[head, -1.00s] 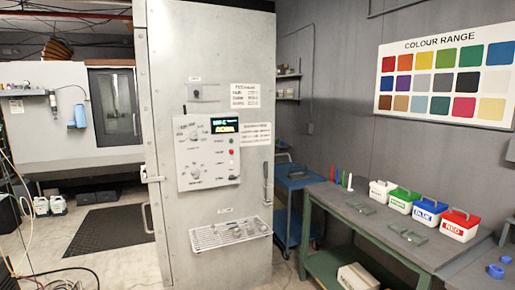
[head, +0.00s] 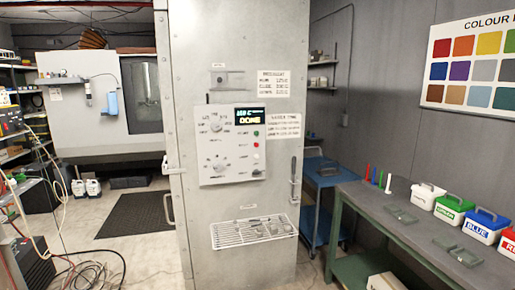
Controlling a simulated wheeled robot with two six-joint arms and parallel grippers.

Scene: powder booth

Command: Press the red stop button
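The red stop button (head: 256,156) is a small round red button on the white control panel (head: 217,168), which is fixed to the tall grey cabinet front. It sits below a green button (head: 256,134) and above a pale one. The panel also has two dials at its left and a lit display (head: 249,117) at its top that appears to read DONE. Nothing covers the button. Neither of my grippers shows in the head view.
A wire shelf (head: 252,231) juts out below the panel. A door handle (head: 293,180) is at the right. A bench (head: 400,225) with labelled tubs and a blue cart (head: 322,180) stand right. Cables and hoses lie on the floor at left.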

